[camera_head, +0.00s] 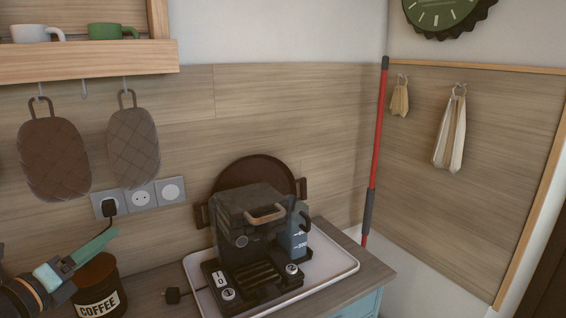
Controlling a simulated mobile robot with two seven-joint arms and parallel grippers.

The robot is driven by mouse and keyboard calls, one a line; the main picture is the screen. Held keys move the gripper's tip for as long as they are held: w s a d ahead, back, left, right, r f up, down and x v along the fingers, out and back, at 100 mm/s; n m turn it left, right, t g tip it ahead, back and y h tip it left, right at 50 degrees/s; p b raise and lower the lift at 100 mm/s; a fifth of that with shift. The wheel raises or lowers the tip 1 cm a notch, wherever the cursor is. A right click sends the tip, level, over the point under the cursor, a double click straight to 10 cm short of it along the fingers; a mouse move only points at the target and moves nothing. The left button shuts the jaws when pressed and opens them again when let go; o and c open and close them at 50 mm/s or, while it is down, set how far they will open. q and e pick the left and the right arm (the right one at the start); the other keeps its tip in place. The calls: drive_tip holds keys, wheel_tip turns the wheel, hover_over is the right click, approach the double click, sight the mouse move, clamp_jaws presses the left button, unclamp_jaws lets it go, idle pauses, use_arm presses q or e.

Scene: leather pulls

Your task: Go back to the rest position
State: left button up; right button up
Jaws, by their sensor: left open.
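My left gripper (92,252) reaches in from the lower left edge, with a teal finger pointing up and to the right. It is open, and I see nothing held in it. It is in front of or just beside the dark coffee jar (100,300), partly covering it; I cannot tell whether they touch. The black coffee machine (250,225) stands upright on a white tray (340,268), to the right of the gripper and apart from it. My right gripper is not in view.
A wooden shelf (90,62) holds a white cup (32,33) and a green cup (108,31). Two quilted pot holders (54,158) hang below. A plug sits in the wall sockets (140,197). A red pole (378,130) leans in the corner. The counter (368,268) ends at right.

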use_arm(q)
drive_tip(key=s+d+f+n+g+y, duration=0.25)
drive_tip(key=s+f+n, duration=0.25)
drive_tip(key=f+n, duration=0.5)
drive_tip(key=s+d+f+n+g+y, duration=0.1)
drive_tip(key=s+f+n+g+y, duration=0.2)
drive_tip(key=s+f+n, duration=0.6)
drive_tip(key=s+d+f+n+g+h, duration=0.1)
drive_tip(key=s+d+f+n+g, duration=0.75)
drive_tip(key=s+f, duration=0.4)
drive_tip(key=w+d+f+t+h, duration=0.2)
drive_tip(key=d+f+t, duration=0.3)
drive_tip(key=f, duration=0.5)
drive_tip(key=shift+n+t, duration=0.45)
drive_tip(key=shift+t, duration=0.15)
drive_tip(key=shift+d, duration=0.1)
